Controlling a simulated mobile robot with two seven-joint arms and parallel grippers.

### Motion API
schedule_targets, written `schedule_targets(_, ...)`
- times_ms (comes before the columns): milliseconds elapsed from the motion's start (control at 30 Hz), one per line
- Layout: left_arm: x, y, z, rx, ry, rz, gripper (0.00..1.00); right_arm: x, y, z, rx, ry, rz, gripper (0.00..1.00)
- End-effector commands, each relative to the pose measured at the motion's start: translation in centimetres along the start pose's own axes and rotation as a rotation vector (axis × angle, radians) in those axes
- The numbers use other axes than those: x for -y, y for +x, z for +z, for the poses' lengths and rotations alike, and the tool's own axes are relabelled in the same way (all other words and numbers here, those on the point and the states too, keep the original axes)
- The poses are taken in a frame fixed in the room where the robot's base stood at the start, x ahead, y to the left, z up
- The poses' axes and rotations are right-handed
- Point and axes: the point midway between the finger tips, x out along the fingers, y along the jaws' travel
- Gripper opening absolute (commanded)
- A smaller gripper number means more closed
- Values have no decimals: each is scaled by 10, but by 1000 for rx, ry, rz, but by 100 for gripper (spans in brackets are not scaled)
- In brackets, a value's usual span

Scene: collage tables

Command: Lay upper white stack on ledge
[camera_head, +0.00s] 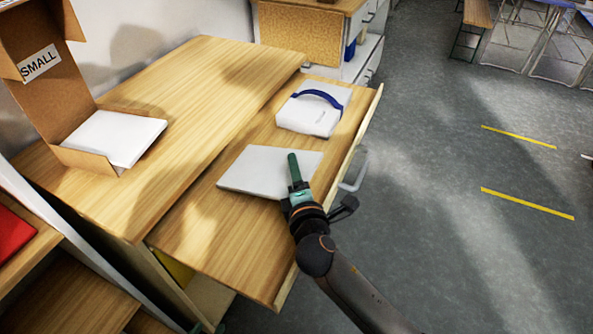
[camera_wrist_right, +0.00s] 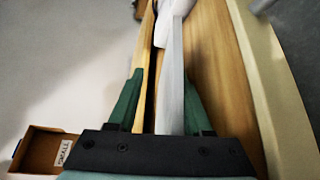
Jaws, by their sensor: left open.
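One flat white stack (camera_head: 248,172) is over the middle of the wooden ledge (camera_head: 215,235); I cannot tell whether it lies flat on it. My right gripper (camera_head: 293,168) reaches over this stack's near right part. In the right wrist view my right gripper (camera_wrist_right: 163,75) has its green fingers apart, with the white stack (camera_wrist_right: 171,95) edge-on between them, close to the right finger, a gap at the left. Another white stack (camera_head: 116,136) lies in the open cardboard box marked SMALL (camera_head: 82,160) on the higher table. My left gripper is not in view.
A white box with a blue strap (camera_head: 310,117) stands at the ledge's far end. The higher wooden table (camera_head: 205,85) borders the ledge on the left and is mostly clear. The ledge's near end is free. A metal handle (camera_head: 358,172) sticks out at the right.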

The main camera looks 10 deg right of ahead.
Motion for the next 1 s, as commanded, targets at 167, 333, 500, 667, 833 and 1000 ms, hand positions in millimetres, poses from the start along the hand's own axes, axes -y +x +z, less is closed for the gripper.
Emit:
schedule_targets(167,2,0,0,0,0,-3,50,1,0,0,0,-1,-2,59)
schedule_targets(333,2,0,0,1,0,-4,50,1,0,0,0,-1,-1,75)
schedule_targets(500,2,0,1,1,1,-4,50,0,0,0,0,0,-1,75)
schedule_targets(667,1,-6,-6,3,2,-3,50,-2,-6,9,1,-2,-2,75)
schedule_targets(833,-1,-17,-19,2,1,-2,50,-3,-20,29,1,-3,-3,75)
schedule_targets(1000,-2,-26,-28,2,0,-2,50,-3,-34,49,1,-3,-3,75)
